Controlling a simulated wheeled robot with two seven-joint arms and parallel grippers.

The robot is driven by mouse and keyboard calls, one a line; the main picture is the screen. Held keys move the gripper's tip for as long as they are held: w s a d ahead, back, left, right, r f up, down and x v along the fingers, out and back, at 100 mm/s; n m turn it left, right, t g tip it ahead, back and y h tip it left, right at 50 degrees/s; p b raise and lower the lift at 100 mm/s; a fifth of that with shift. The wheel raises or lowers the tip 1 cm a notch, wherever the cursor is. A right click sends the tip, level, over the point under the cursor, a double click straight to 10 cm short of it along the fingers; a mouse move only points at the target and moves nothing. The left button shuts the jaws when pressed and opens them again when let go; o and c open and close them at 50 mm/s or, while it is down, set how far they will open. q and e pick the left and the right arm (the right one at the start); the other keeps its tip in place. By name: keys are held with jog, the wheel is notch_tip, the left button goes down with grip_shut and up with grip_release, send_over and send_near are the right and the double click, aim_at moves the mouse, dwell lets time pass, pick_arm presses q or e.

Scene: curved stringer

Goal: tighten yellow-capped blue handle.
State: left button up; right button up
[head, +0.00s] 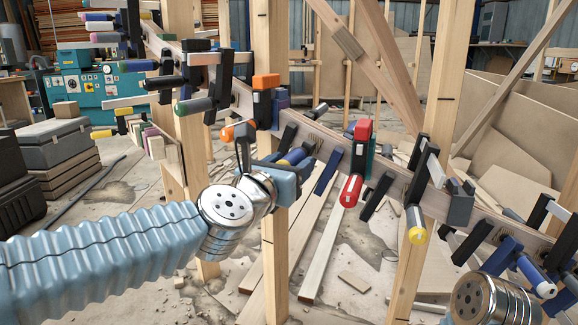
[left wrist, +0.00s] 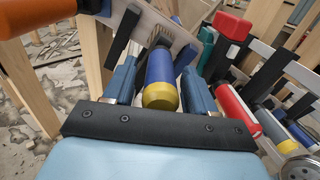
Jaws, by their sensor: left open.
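The yellow-capped blue handle (left wrist: 160,78) sits between the two blue fingers of my left gripper (left wrist: 160,85) in the left wrist view. Its yellow end faces the dark palm plate. The fingers stand on either side of it, with a narrow gap visible at the left finger. In the head view my left gripper (head: 292,165) is at the curved wooden stringer, and the blue handle (head: 296,156) is largely hidden by it. My right wrist shows at the lower right of the head view, but its fingers cannot be made out.
An orange-handled clamp (head: 265,98) is just above my left gripper. A red handle (head: 350,190) and another yellow-ended handle (head: 416,224) hang to the right along the stringer (head: 330,145). A wooden post (head: 275,250) stands close by. Several more clamps crowd the stringer.

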pick_arm(q)
jog(key=c, duration=1)
